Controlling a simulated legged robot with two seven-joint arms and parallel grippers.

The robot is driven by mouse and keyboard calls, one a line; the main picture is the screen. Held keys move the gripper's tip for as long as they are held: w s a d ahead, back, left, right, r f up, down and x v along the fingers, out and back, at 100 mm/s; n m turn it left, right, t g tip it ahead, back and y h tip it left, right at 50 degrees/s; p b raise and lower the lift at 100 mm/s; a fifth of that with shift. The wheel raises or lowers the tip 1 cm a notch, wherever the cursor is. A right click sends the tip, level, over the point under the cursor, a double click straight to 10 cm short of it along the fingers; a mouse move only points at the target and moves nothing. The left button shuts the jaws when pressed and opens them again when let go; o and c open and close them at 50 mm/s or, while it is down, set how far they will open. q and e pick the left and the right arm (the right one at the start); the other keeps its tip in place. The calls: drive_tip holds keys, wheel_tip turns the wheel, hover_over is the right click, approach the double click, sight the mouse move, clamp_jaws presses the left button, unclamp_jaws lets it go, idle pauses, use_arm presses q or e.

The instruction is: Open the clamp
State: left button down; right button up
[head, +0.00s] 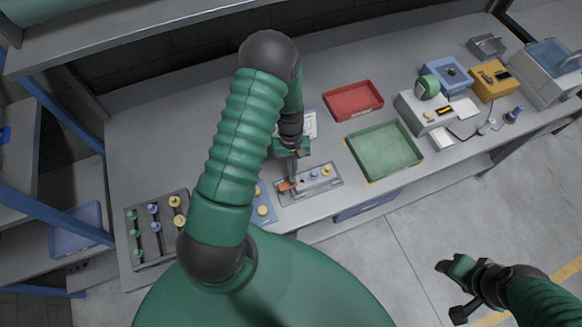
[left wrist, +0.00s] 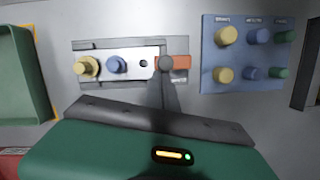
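The clamp is a grey fixture on the bench, with an orange handle (left wrist: 181,62) at the right end of its light metal plate (left wrist: 140,62) in the left wrist view. A yellow knob (left wrist: 87,67) and a blue knob (left wrist: 116,65) stand on the plate. In the head view the orange handle (head: 287,186) lies under my left gripper (head: 293,183). In the left wrist view the left gripper (left wrist: 166,64) shows its fingers together, the tip at the handle's left end. Contact is unclear. My right gripper (head: 450,287) hangs over the floor, away from the bench.
A blue panel with several knobs (left wrist: 240,86) is beside the clamp. A green tray (head: 384,150) and a red tray (head: 353,100) lie farther right and back. A dark rack of pegs (head: 156,225) stands at the left end. Devices (head: 445,75) fill the far right.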

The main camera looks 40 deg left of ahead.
sight(298, 190)
use_arm(q)
drive_tip(key=shift+d+m, duration=0.2)
drive_tip(key=shift+m, duration=0.2)
drive_tip(key=m, duration=0.1)
drive_tip(key=d+m, duration=0.1)
drive_tip(key=m, duration=0.1)
drive_tip(key=shift+s+d+m+g+y+b, duration=0.1)
drive_tip(key=shift+d+m+g+y+b, duration=0.2)
drive_tip(key=shift+y, duration=0.1)
drive_tip(key=m, duration=0.1)
drive_tip(key=d+m, duration=0.1)
drive_tip(key=m, duration=0.1)
drive_tip(key=shift+s+d+y, duration=0.25)
drive_tip(key=shift+s+y, duration=0.1)
drive_tip(key=shift+y, duration=0.05)
drive_tip(key=m, duration=0.1)
drive_tip(key=s+d+m, duration=0.1)
drive_tip(key=m, duration=0.1)
drive_tip(key=m+y, duration=0.1)
drive_tip(key=m, duration=0.1)
drive_tip(key=shift+s+d, duration=0.2)
drive_tip(key=shift+s, duration=0.05)
drive_tip(key=shift+s+d+m+y, duration=0.15)
drive_tip(key=shift+s+m+y, duration=0.25)
drive_tip(key=shift+m, duration=0.8)
drive_tip(key=shift+s+d+m+y, duration=0.2)
drive_tip(key=shift+s+m, duration=0.35)
drive_tip(key=shift+m, duration=0.65)
